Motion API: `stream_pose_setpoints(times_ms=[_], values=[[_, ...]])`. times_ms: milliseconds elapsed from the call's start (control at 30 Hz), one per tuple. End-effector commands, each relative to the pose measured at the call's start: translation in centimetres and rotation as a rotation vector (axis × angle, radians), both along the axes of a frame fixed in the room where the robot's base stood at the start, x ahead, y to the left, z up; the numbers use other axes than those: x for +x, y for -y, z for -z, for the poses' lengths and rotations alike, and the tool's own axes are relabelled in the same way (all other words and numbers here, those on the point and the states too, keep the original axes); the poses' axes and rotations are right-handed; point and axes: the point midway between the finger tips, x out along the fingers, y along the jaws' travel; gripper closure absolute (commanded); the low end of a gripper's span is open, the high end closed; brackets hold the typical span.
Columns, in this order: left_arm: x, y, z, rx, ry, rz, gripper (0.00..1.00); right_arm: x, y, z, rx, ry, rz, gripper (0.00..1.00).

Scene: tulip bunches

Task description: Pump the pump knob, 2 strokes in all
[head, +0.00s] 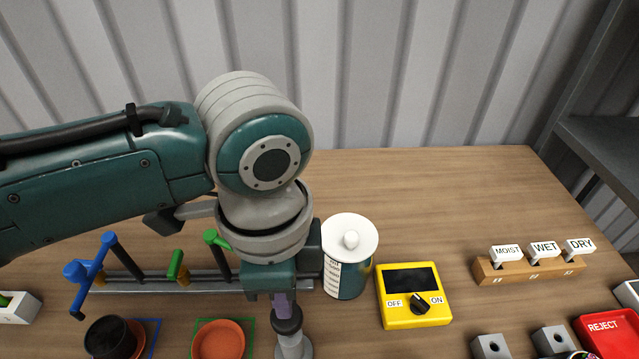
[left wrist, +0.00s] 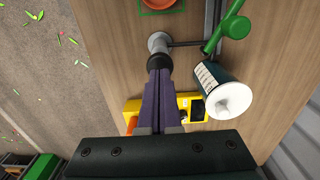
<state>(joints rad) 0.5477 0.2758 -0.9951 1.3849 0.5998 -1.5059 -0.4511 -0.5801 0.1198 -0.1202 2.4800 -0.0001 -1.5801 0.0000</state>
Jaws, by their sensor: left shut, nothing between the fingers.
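The pump has a dark knob (head: 287,325) on top of a light grey body (head: 294,347), near the bottom middle of the head view. In the left wrist view the dark knob (left wrist: 158,62) shows just beyond my fingertips, with the grey body behind it. My left gripper (head: 284,308) points down with its purple fingers shut and empty, tips right at the top of the knob. I cannot tell whether they touch it or how far the knob is pressed. The fingers hide part of the knob. My right gripper is in neither view.
A white-lidded canister (head: 348,270) stands close right of my gripper, then a yellow OFF/ON switch box (head: 414,295). A grey rail (head: 150,284) with blue and green valve handles lies left. Terracotta pots (head: 218,341) sit in front. The back of the table is clear.

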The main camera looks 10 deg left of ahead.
Motion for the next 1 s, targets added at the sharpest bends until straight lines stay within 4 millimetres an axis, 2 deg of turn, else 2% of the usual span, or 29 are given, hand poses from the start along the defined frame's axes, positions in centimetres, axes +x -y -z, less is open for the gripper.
stream_pose_setpoints(times_ms=[267, 1000], values=[[0.0, 0.0, 0.1, 0.0, 0.0, 0.0, 1.0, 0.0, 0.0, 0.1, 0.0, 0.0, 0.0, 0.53], [0.0, 0.0, 3.2, 0.0, -0.001, 0.0, 1.0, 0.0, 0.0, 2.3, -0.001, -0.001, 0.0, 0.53]])
